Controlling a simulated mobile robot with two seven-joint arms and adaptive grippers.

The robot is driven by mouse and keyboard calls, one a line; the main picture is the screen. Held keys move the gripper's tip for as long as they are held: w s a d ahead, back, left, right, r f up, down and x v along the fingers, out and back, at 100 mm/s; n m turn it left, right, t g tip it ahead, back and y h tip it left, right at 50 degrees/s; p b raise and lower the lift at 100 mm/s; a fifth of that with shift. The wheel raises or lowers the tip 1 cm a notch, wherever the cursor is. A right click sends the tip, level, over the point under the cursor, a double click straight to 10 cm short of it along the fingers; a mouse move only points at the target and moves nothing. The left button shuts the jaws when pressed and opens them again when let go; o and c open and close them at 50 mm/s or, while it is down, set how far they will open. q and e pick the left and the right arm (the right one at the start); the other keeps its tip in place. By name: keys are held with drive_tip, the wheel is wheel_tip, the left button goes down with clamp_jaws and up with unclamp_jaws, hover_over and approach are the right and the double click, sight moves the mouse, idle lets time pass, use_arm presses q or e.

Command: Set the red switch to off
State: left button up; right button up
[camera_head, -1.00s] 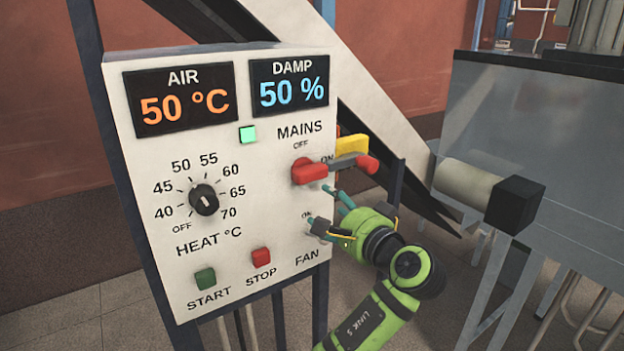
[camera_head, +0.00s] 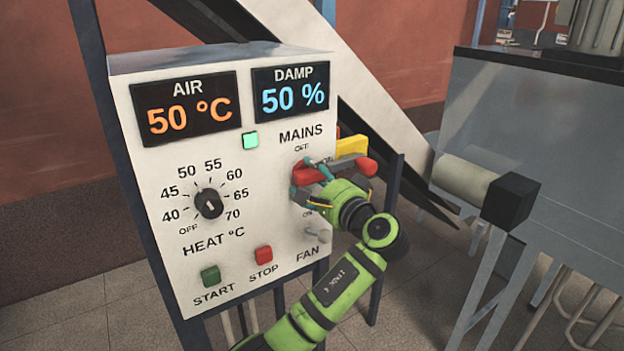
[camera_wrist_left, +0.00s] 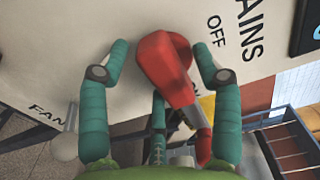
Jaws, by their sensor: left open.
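The red switch (camera_head: 304,174) is under the MAINS label on the white panel. Its lever, tipped with a red grip (camera_head: 366,167), points right toward the ON mark. My left gripper (camera_head: 309,182) is at the switch and partly hides its hub. The fingers are open, with a gap visible on both sides of the red hub. My right gripper is not in view.
The grey FAN toggle (camera_head: 318,236) sits just below my gripper. A yellow part (camera_head: 351,145) sticks out behind the lever. The HEAT dial (camera_head: 209,204), green START button (camera_head: 210,276) and red STOP button (camera_head: 264,255) are to the left. A grey machine (camera_head: 560,130) stands right.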

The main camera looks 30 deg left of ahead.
use_arm(q)
drive_tip(key=c, duration=1.2)
drive_tip(key=shift+o, duration=0.2)
drive_tip(key=shift+f+n+b, duration=0.1)
drive_tip(key=shift+n+b, duration=0.2)
drive_tip(key=shift+b, duration=0.25)
drive_tip(key=n+b, duration=0.4)
drive_tip(key=b, duration=0.1)
drive_tip(key=n+b, duration=0.4)
drive_tip(key=b, duration=0.2)
drive_tip(key=n+b, duration=0.3)
drive_tip(key=b, duration=0.2)
drive_tip(key=shift+w+d+n+b, duration=0.2)
drive_tip(key=shift+w+n+b, duration=0.1)
drive_tip(key=shift+n, duration=0.1)
drive_tip(key=shift+n+b, duration=1.1)
drive_tip(key=shift+n, duration=0.1)
drive_tip(key=shift+r+n+b, duration=0.2)
drive_tip(key=shift+n+b, duration=0.3)
drive_tip(key=shift+n, duration=0.3)
drive_tip(key=shift+r+n+b, duration=0.15)
drive_tip(key=shift+n+b, duration=0.3)
drive_tip(key=shift+n, duration=0.35)
drive_tip(key=shift+r, duration=0.1)
